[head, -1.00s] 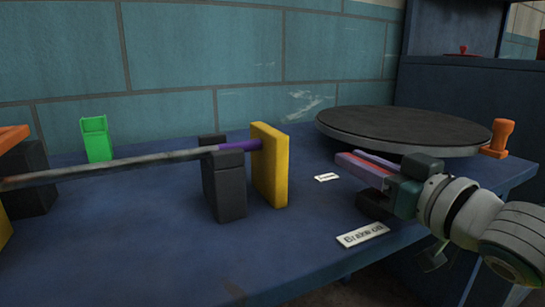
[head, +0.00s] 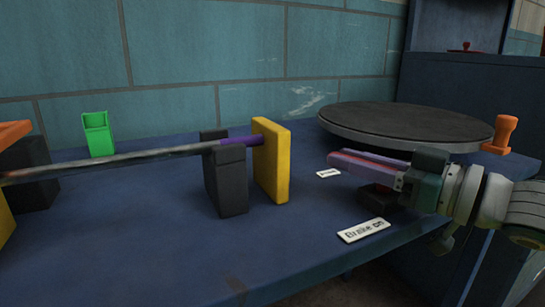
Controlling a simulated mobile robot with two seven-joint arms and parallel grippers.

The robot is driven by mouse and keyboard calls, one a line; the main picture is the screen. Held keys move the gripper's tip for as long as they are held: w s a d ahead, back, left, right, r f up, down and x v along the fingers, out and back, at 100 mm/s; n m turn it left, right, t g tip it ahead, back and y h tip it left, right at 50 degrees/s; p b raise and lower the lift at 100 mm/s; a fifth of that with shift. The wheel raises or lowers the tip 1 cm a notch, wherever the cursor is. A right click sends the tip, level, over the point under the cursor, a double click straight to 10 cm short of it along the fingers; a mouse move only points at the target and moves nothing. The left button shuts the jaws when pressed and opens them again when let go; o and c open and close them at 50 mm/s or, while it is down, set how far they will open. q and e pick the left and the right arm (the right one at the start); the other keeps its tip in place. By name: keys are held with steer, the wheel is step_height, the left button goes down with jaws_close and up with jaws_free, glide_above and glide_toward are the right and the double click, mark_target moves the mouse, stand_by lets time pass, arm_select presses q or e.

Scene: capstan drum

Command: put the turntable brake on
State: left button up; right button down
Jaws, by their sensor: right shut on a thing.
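The round turntable (head: 405,121), with a dark top and grey rim, lies at the back right of the blue table. My right gripper (head: 345,163) comes in from the right in front of it. Its pinkish fingers point left and are shut on a reddish bar, which I take to be the brake lever; the fingers hide most of it. A dark block (head: 379,197) sits under the fingers. A white label (head: 363,231) in front seems to read "Brake on". A smaller label (head: 328,173) lies behind; its text is too small to read. My left gripper is not in view.
A long rod (head: 120,162) runs from the left to a yellow plate (head: 272,160), over a dark support block (head: 227,184). A green holder (head: 98,134) stands at the back left. An orange piece (head: 502,135) is beside the turntable. The front middle of the table is clear.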

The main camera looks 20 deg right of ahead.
steer(key=shift+a, duration=0.1)
steer(key=c, duration=0.7)
jaws_free()
steer(key=p+v, duration=0.3)
steer(key=v, duration=0.5)
steer(key=shift+s+d, duration=0.55)
steer(key=shift+s, duration=0.3)
